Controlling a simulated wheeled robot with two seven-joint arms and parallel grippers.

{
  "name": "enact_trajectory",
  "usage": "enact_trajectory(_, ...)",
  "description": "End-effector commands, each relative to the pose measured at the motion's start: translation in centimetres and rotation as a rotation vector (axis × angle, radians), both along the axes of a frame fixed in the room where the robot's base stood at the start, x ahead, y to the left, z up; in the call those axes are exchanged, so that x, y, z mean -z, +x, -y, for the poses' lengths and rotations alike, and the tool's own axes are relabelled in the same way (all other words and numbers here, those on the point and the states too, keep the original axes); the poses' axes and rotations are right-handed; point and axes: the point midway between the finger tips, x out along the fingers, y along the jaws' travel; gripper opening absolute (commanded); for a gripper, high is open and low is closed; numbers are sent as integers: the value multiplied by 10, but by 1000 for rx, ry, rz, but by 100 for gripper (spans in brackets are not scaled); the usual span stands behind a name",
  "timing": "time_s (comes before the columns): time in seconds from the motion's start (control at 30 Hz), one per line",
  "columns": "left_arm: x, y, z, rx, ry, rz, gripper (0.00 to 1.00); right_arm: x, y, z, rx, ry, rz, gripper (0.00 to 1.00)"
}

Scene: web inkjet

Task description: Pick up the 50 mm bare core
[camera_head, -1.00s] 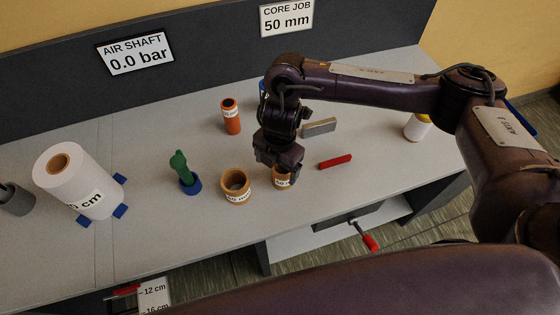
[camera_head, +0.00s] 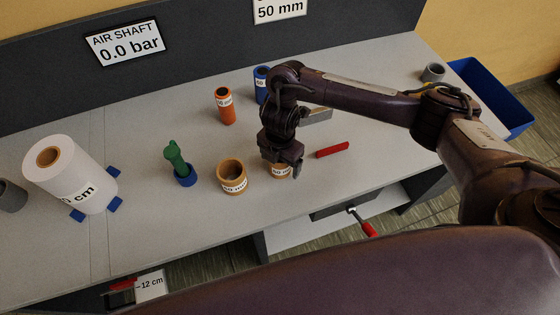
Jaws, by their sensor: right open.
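Two short brown cores stand on the grey bench. The left one (camera_head: 232,179) is wider, hollow and upright, with a white label whose number is hard to read. The smaller one (camera_head: 278,173) stands to its right, and its label is partly covered; it looks like the 50 mm core. My right gripper (camera_head: 283,168) points down directly over this smaller core and hides its upper part. The jaws are open, with a finger showing at the core's right side. I cannot tell whether they touch it. My left gripper is out of view.
An orange tube (camera_head: 225,106) and a blue tube (camera_head: 262,85) stand behind. A green tool in a blue holder (camera_head: 181,168) and a white roll (camera_head: 72,178) are left. A red bar (camera_head: 332,150) lies right. A blue bin (camera_head: 490,92) is far right.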

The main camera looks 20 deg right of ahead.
Motion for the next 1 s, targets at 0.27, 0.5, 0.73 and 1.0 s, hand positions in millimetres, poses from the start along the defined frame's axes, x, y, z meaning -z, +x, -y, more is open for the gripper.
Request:
enact_trajectory(0.27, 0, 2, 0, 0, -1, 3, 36, -1, 0, 0, 0, 1, 1, 57)
enact_trajectory(0.5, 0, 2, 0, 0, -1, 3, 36, -1, 0, 0, 0, 1, 1, 34)
enact_trajectory(0.73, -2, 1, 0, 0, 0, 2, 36, -3, 1, 0, 0, 0, 2, 34)
enact_trajectory(1.0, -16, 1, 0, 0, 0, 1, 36, -39, 2, 0, -3, -1, 7, 34)
